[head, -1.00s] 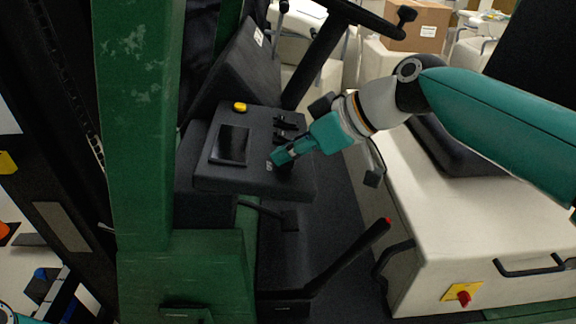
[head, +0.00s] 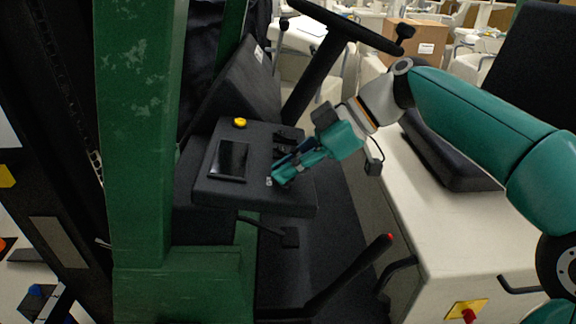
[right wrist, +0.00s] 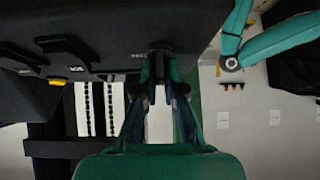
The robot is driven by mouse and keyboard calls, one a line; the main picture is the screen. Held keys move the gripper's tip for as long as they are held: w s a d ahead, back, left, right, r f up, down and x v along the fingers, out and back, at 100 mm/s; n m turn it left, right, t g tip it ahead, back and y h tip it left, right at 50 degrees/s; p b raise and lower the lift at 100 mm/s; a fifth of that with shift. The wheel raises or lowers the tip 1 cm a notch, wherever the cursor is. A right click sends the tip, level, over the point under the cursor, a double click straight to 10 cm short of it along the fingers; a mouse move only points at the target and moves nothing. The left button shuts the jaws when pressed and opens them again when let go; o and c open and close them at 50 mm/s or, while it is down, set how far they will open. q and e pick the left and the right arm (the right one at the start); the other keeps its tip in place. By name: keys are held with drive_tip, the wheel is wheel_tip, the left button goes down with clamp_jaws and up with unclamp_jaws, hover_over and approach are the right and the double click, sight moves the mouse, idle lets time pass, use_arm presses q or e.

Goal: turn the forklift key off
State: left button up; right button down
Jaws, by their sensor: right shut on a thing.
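The forklift's black dash panel (head: 262,196) carries a dark screen (head: 230,160), a yellow button (head: 240,123) and small black levers. My right gripper (head: 275,182) reaches down from the right to the panel's near right part, beside a small pale marking. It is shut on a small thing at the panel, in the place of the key. The fingers hide the key, so its turned position cannot be told. In the right wrist view, the fingertips (right wrist: 163,84) are close together at the panel's edge. My left gripper is not in view.
The steering wheel (head: 345,27) and its column stand behind the panel. A green mast post (head: 140,150) rises on the left. A black lever with a red tip (head: 350,275) stands in front. The cream body with a red knob (head: 469,315) lies to the right.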

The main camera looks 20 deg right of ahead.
drive_tip(key=c, duration=1.3)
unclamp_jaws()
drive_tip(key=shift+d, duration=0.1)
drive_tip(key=v, duration=1.1)
drive_tip(key=shift+s+d+r, duration=0.1)
drive_tip(key=shift+d+r, duration=0.1)
drive_tip(key=shift+d, duration=0.15)
